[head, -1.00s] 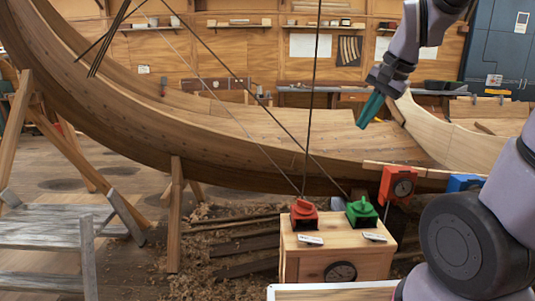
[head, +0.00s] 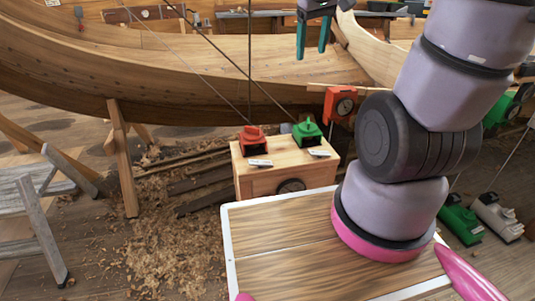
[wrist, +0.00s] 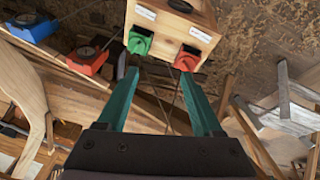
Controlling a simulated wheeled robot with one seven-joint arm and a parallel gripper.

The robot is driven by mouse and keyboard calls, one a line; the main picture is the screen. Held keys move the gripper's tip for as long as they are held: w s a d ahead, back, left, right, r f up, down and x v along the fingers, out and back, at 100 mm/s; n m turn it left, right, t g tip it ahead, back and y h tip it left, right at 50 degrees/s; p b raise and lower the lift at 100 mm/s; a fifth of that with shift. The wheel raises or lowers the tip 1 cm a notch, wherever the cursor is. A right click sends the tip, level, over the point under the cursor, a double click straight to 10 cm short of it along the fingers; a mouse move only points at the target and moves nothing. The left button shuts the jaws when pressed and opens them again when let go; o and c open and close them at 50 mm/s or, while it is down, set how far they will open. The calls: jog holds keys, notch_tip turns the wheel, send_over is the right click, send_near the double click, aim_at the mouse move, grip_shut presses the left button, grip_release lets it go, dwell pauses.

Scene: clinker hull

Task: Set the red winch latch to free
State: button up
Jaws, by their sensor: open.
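The red winch latch (head: 252,140) sits on the left of the top of a wooden box (head: 262,180), with a small white label in front of it. A green latch (head: 307,133) sits beside it on the right, with its own label. In the wrist view the red latch (wrist: 187,60) shows near the right fingertip and the green one (wrist: 139,42) near the left. My gripper (head: 312,38) is open and empty, above and behind the box in the head view. In the wrist view its teal fingers (wrist: 163,80) are spread, apart from both latches. I cannot read the labels.
Dark lines run from the latches up past the hull (head: 190,70). A red boxed dial (head: 340,103) stands right of the box. Wood shavings and planks (head: 165,175) lie left. A grey trestle (head: 45,215) stands at far left.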

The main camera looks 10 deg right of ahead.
jog(key=w+f+n+g, duration=0.2)
jog(key=w+f+n, duration=0.4)
jog(key=f, duration=0.4)
jog(key=n+g+y, duration=0.1)
jog(key=n+g, duration=0.1)
jog(key=n, duration=0.7)
send_over(270, 162)
notch_tip(270, 162, down, 19)
notch_tip(270, 162, down, 11)
jog(key=shift+r, duration=0.1)
